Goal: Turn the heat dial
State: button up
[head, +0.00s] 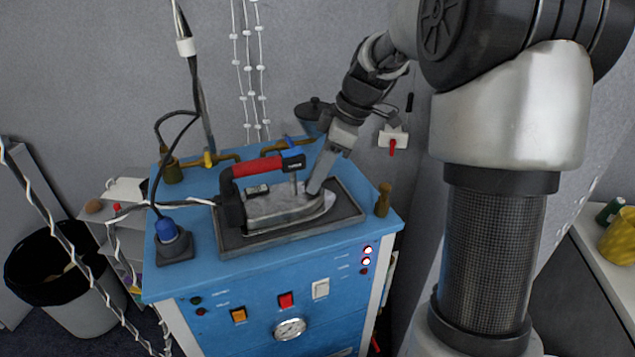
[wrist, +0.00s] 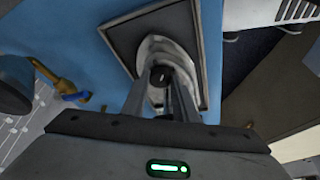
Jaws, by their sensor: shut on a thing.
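A steam iron (head: 283,208) with a red and black handle lies flat on a dark rest pad (head: 345,214) on top of the blue ironing station. My gripper (head: 312,188) reaches down from the upper right to the iron's front part. In the wrist view, my gripper's two fingers (wrist: 162,85) are closed on a small round dark dial (wrist: 162,76) on top of the iron's silver body (wrist: 178,47). In the head view the dial is hidden behind the fingers. The dial's setting cannot be read.
The blue station (head: 285,269) carries switches and a pressure gauge (head: 290,329) on its front. A blue plug (head: 167,231) stands left of the pad. A brass valve (head: 383,200) stands at the right corner. A cable hangs at the left. A black bin (head: 60,270) is on the floor.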

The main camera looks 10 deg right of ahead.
jog(key=m+b, duration=0.1)
jog(key=m, duration=0.1)
jog(key=m+t+h+b, duration=0.1)
jog(key=m, duration=0.2)
jog(key=shift+s+a+t+b, duration=0.1)
jog(key=shift+s+t+b, duration=0.1)
jog(key=shift+t+b, duration=0.1)
jog(key=shift+m, duration=0.3)
jog(key=o, duration=1.1)
jog(key=shift+c, duration=0.2)
jog(key=p+v, duration=0.1)
jog(key=v, duration=1.6)
jog(key=shift+s+r, duration=0.15)
jog(key=shift+s, duration=0.05)
jog(key=shift+r+p, duration=0.1)
jog(key=shift+p, duration=0.35)
